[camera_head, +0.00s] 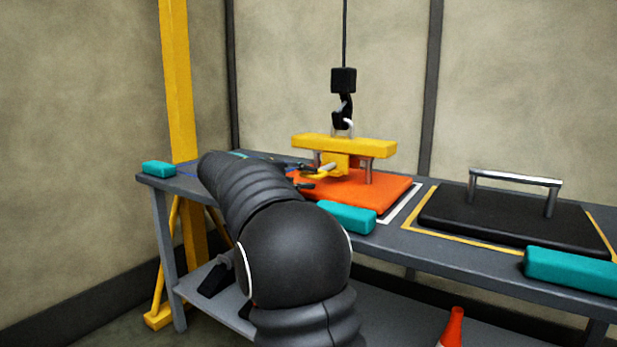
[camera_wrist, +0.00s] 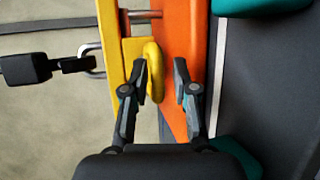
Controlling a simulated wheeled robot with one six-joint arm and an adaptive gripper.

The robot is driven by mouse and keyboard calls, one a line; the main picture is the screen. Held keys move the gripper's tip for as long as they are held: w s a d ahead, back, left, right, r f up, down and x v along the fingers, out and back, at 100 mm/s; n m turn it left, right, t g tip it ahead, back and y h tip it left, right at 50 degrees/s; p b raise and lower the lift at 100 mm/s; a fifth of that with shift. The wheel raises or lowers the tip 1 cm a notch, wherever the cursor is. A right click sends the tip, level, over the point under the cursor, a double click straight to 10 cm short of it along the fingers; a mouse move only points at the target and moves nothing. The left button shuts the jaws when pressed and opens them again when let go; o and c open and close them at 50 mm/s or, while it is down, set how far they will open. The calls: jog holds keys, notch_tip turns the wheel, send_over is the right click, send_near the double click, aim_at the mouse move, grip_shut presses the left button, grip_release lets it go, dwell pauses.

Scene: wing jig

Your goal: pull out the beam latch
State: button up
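The beam is a yellow bar (camera_head: 345,145), hanging from a black hook (camera_head: 343,112) above an orange panel (camera_head: 385,192); it shows upright at the left of the wrist view (camera_wrist: 112,60). A rounded yellow loop (camera_wrist: 154,72), which looks like the latch pull, sticks out from a yellow block (camera_wrist: 132,50) on the beam. My gripper (camera_wrist: 161,74) is open, its fingers on either side of the loop. The left finger is close to the loop and a gap shows at the right finger; contact is unclear. In the head view, my gripper (camera_head: 305,177) is partly hidden by my arm.
The grey bench (camera_head: 400,238) carries teal blocks (camera_head: 346,217), (camera_head: 572,270) along its front edge. A black panel with a metal handle (camera_head: 515,177) lies to the right. A yellow post (camera_head: 178,80) stands at the left. An orange cone (camera_head: 453,328) is below.

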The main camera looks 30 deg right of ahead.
jog(key=shift+d, duration=0.15)
jog(key=v, duration=1.2)
dwell(0.4)
jog(key=s+a+f+t+y+p, duration=0.2)
jog(key=s+a+f+y, duration=0.3)
jog(key=s, duration=0.5)
jog(key=s+a+f+t+y+p, duration=0.1)
jog(key=s+a+f+y+p, duration=0.3)
jog(key=s, duration=0.7)
jog(key=s+a+f+m+t+y+p, duration=0.1)
jog(key=s+a+f+t+y+p, duration=0.1)
jog(key=s+a+f+y, duration=0.3)
jog(key=s+a+y+p, duration=0.1)
jog(key=s+a, duration=0.2)
jog(key=s, duration=0.2)
jog(key=shift+s+a+f+t, duration=0.2)
jog(key=shift+a+f+t, duration=0.1)
jog(key=shift+f, duration=0.1)
